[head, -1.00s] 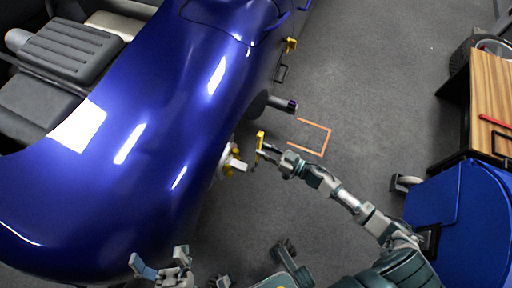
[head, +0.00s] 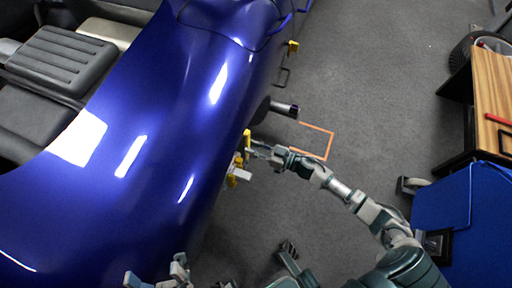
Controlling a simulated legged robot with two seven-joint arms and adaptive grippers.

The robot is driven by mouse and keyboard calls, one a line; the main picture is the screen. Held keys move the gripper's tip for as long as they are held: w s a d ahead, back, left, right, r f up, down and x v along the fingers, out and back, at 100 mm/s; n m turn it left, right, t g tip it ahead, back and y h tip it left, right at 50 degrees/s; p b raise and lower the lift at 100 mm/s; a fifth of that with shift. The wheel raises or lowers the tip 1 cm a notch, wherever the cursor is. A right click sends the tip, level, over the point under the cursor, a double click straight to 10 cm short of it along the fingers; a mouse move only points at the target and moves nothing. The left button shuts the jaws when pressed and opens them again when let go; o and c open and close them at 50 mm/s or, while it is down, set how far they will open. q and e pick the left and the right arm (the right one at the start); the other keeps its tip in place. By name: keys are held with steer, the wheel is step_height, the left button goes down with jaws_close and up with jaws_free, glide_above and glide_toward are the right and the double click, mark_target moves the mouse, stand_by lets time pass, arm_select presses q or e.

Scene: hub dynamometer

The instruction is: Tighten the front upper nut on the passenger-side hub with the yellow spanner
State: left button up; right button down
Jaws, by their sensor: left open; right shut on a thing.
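The yellow spanner (head: 247,142) is upright in my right gripper (head: 256,149), which is shut on it close beside the blue car's flank. The hub (head: 241,174) shows as a pale metal piece with yellow parts (head: 234,187) at the car's side, just below the spanner in the picture. The spanner appears to reach the hub, but I cannot tell whether it touches a nut. The individual nuts are too small to make out. My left gripper (head: 156,276) is open and empty at the bottom edge, in front of the blue bodywork.
The blue car body (head: 150,130) fills the left side. A dark exhaust-like stub (head: 284,108) juts out above my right gripper. An orange outline (head: 331,146) marks the grey floor.

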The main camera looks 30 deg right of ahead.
mark_target(249, 146)
steer(key=shift+r, duration=0.15)
stand_by(0.4)
steer(key=shift+r+p, duration=0.1)
steer(key=shift+p, duration=0.25)
steer(key=shift+a, duration=0.1)
stand_by(0.4)
steer(key=shift+x, duration=1.55)
steer(key=shift+w+d+f+m, duration=0.25)
steer(key=shift+w+d+m, duration=0.25)
steer(key=shift+d+m, duration=0.2)
steer(key=shift+w+d+f+m, duration=0.25)
steer(key=shift+w+d+m, duration=0.25)
steer(key=shift+d+m, duration=0.15)
